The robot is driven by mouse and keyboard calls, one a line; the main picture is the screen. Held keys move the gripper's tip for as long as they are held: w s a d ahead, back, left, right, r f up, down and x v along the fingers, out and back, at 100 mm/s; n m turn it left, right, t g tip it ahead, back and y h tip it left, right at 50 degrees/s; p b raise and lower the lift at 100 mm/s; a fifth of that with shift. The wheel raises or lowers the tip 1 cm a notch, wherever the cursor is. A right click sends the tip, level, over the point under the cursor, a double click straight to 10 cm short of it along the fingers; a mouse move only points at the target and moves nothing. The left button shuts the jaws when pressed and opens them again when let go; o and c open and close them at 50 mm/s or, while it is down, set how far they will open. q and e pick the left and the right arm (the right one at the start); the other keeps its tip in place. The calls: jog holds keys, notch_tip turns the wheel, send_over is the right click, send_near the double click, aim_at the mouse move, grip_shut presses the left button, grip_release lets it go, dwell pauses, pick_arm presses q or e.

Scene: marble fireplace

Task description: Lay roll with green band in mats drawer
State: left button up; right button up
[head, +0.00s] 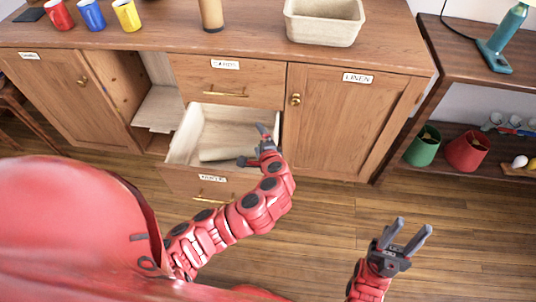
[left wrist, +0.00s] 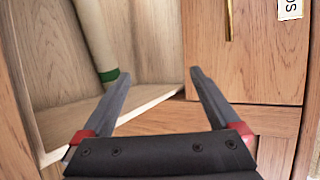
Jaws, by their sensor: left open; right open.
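The roll with green band is a pale cylinder (head: 222,154) lying inside the open lower drawer. Its green band (left wrist: 110,75) shows near one end in the left wrist view; I cannot make the band out in the head view. The pulled-out drawer (head: 184,137) has pale walls and a front label too small to read surely. My left gripper (head: 254,147) is open and empty at the drawer's right side, beside the roll's end. In the left wrist view the roll is apart from the fingers (left wrist: 160,76). My right gripper (head: 413,228) is open and empty above the floor.
The cabinet top holds several mugs (head: 92,14), a tan cylinder (head: 211,14) and a cream basket (head: 323,25). A closed drawer (head: 228,83) is above the open one. The LINEN door (head: 343,120) is shut. A side shelf (head: 480,100) stands at the right. The floor there is clear.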

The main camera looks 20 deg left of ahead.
pick_arm(q)
jog(key=v, duration=0.9)
jog(key=shift+d, duration=0.2)
jog(key=p+v, duration=0.4)
jog(key=shift+a+r, duration=0.1)
jog(key=shift+r, duration=0.05)
jog(key=shift+s+d+r+p, duration=0.1)
jog(key=shift+s+d+p, duration=0.25)
jog(key=shift+s+p, duration=0.25)
jog(key=shift+w, duration=0.1)
